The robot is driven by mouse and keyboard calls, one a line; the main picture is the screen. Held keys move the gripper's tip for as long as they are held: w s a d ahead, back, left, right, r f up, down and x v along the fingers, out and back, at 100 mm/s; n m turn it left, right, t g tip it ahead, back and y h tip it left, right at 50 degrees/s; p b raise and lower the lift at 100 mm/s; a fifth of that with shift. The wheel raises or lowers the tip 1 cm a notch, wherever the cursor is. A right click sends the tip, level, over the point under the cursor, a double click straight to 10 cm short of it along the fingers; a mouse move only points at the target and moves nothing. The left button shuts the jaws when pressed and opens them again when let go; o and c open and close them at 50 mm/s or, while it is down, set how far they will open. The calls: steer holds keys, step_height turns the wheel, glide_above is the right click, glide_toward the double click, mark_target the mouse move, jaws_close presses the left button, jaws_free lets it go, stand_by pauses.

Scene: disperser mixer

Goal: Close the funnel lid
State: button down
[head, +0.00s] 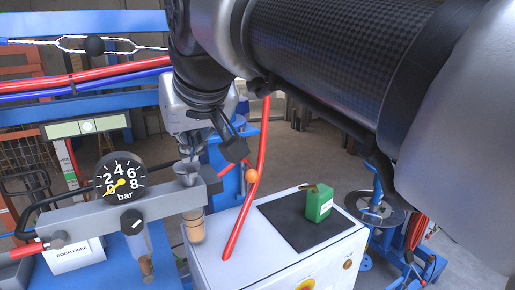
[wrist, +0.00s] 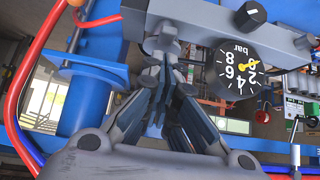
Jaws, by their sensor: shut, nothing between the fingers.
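The grey funnel (head: 187,173) sits on the grey bar beside the pressure gauge, with its wide mouth facing up. My gripper (head: 192,150) points down just above the funnel. In the wrist view, my gripper (wrist: 163,62) is shut and empty, its fingertips close to the funnel (wrist: 165,35). I cannot tell whether the fingers touch it. An orange ball (head: 252,175) shows just right of the funnel, below a dark flat piece. I cannot tell whether either belongs to the lid. I cannot make out the lid's position clearly; my arm and fingers cover part of this area.
The gauge (head: 120,178) and a black knob (head: 132,222) are left of the funnel. A red hose (head: 246,205) rises to its right. A green container (head: 318,203) stands on the black top of a white cabinet (head: 235,262). Blue frame bars lie behind.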

mark_target(190, 168)
steer(key=shift+s+d+f, duration=0.1)
steer(key=shift+s+f, duration=0.1)
steer(key=shift+f, duration=0.4)
steer(key=shift+w+f, duration=0.1)
steer(key=b, duration=0.1)
steer(key=f+b, duration=0.1)
steer(key=b, duration=0.1)
steer(key=shift+s+d+f+t, duration=0.1)
steer(key=shift+s+f+t, duration=0.1)
steer(key=shift+f+t, duration=0.1)
steer(key=shift+f, duration=0.1)
